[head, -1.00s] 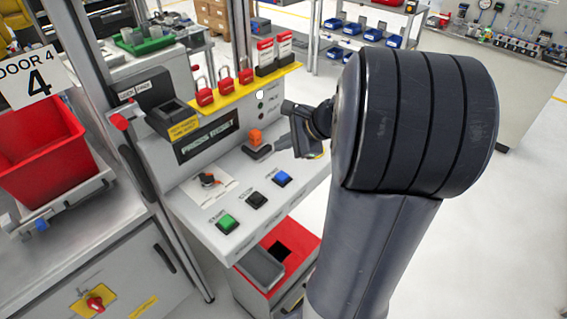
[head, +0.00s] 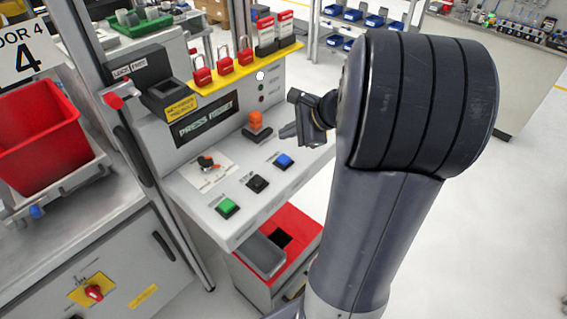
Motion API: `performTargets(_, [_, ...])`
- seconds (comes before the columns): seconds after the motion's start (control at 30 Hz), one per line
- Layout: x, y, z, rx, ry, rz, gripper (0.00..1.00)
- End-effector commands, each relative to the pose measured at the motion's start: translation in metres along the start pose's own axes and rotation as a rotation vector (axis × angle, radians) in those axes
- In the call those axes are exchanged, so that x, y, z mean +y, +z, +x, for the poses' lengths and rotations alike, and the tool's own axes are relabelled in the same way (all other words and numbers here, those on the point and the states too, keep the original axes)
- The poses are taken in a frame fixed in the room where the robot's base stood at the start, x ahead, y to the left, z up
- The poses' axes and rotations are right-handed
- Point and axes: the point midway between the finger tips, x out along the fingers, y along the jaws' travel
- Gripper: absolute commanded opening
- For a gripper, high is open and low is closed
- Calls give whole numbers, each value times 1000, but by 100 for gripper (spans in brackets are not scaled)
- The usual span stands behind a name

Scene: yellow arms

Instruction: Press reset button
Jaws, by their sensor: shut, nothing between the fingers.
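The control console has a sloped white panel (head: 240,232) with a green button (head: 227,207), a black button (head: 257,183) and a blue button (head: 284,160) in a row. Their labels are too small to read, so I cannot tell from lettering which is reset. A dark display (head: 205,123) above reads "PRESS RESET". My gripper (head: 288,131) is shut and empty, above the panel's right end, up and to the right of the blue button in the picture. It appears apart from the buttons. Its fingertips are small and partly hidden by the wrist.
A rotary switch (head: 207,163) and an orange control (head: 256,120) on a black base stand behind the buttons. Red padlocks (head: 224,63) hang from a yellow rail (head: 250,66). A red bin (head: 40,140) is at left. Open floor lies right of my arm.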

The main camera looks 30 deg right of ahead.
Motion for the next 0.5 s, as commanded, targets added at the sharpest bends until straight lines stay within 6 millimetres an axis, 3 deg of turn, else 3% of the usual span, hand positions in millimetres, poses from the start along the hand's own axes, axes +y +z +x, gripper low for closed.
performTargets(0.2, [19, -19, 26, 0, 1, 1, 0])
performTargets(0.5, [27, -27, 38, 0, 1, -1, 0])
